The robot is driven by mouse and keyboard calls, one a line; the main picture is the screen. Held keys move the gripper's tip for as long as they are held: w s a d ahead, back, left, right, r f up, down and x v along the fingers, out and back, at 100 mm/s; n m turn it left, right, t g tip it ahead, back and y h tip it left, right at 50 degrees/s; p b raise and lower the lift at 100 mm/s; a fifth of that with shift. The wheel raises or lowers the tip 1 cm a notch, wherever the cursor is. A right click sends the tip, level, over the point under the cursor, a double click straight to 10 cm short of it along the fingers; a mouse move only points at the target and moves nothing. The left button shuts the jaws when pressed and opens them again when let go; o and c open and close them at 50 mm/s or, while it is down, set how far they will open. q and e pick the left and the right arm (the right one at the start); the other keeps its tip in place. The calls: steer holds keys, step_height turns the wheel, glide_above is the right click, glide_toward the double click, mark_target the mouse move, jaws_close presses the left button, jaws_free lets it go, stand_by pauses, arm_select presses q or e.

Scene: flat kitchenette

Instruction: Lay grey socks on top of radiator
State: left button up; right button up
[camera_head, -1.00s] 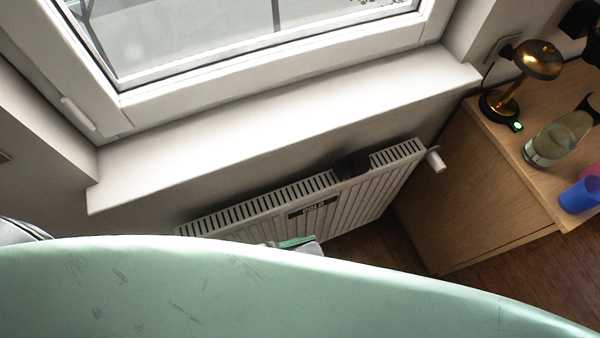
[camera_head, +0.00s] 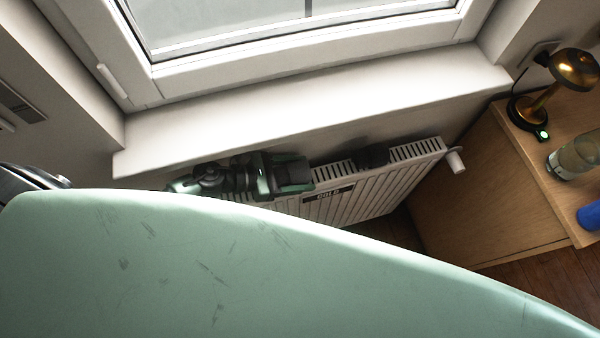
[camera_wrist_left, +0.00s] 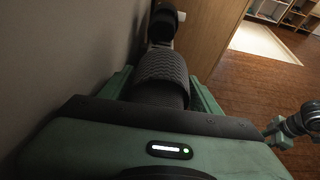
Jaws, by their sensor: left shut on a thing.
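The white radiator (camera_head: 350,195) hangs under the window sill. One dark grey sock (camera_head: 373,156) is draped over its top edge, right of the middle. My left gripper (camera_head: 283,172) is over the radiator's top, left of that sock. It is shut on another dark grey sock, whose ribbed cloth (camera_wrist_left: 163,72) bulges between the green fingers in the left wrist view. I cannot tell whether the held sock touches the radiator. A green and grey part (camera_wrist_left: 283,132) at the right of the wrist view looks like my right gripper; its jaws are unclear.
The window sill (camera_head: 320,110) juts out above the radiator. A wooden cabinet (camera_head: 480,200) stands to the right, carrying a brass lamp (camera_head: 573,70), a glass vessel (camera_head: 575,158) and a blue cup (camera_head: 590,215). A valve knob (camera_head: 455,161) sticks out at the radiator's right end.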

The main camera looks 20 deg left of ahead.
arm_select(q)
steer(key=shift+w+f, duration=0.1)
steer(key=shift+f, duration=0.65)
arm_select(e)
steer(key=shift+a, duration=0.4)
steer(key=shift+d, duration=0.1)
arm_select(q)
steer(key=shift+f, duration=0.2)
steer(key=o, duration=1.2)
arm_select(e)
steer(key=shift+d+f, duration=0.15)
steer(key=shift+d, duration=0.1)
steer(key=shift+d, duration=0.1)
